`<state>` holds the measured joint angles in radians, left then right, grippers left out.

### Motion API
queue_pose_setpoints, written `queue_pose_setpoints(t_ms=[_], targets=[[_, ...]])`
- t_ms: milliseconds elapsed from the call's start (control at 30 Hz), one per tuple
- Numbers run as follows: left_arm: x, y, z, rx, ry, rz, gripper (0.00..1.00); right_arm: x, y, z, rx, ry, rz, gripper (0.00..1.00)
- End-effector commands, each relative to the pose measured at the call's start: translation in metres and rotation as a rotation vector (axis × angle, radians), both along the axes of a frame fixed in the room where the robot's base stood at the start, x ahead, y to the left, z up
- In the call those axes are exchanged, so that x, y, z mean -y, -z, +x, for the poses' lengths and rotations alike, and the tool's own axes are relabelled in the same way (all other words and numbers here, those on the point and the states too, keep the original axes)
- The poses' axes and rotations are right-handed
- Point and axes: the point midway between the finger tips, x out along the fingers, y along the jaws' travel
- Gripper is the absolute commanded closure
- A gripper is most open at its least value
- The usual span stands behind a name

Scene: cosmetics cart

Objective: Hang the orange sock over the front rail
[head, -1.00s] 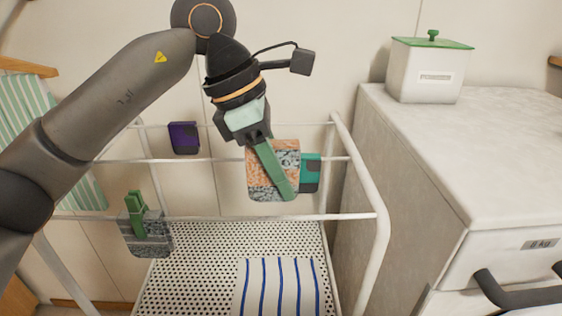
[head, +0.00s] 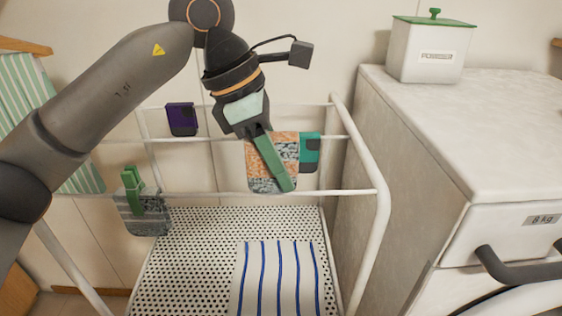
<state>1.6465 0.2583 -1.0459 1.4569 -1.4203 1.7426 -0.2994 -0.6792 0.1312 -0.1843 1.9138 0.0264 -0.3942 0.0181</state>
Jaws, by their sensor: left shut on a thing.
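The orange sock (head: 259,150), orange and grey patterned, hangs in my left gripper (head: 285,182). The gripper reaches down from the upper left and is shut on the sock, its long green finger lying across the near face. In the picture, the sock's lower edge lines up with the white front rail (head: 330,192) of the drying rack. The sock covers part of the middle rail. I cannot tell whether it touches the front rail. My right gripper is not in view.
A grey sock (head: 150,217) with a green clip (head: 131,190) hangs at the front rail's left. A teal sock (head: 309,150) and purple sock (head: 181,118) hang behind. A striped cloth (head: 275,280) lies on the perforated shelf (head: 190,260). The washer (head: 440,140) stands right.

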Motion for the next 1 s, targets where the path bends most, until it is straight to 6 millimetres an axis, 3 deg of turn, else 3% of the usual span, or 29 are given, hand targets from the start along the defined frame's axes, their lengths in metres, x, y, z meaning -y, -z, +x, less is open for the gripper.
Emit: queue_pose_setpoints(t_ms=[1000], targets=[[0.000,0.064,0.000,0.000,0.000,0.000,1.00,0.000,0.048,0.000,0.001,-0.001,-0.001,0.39]])
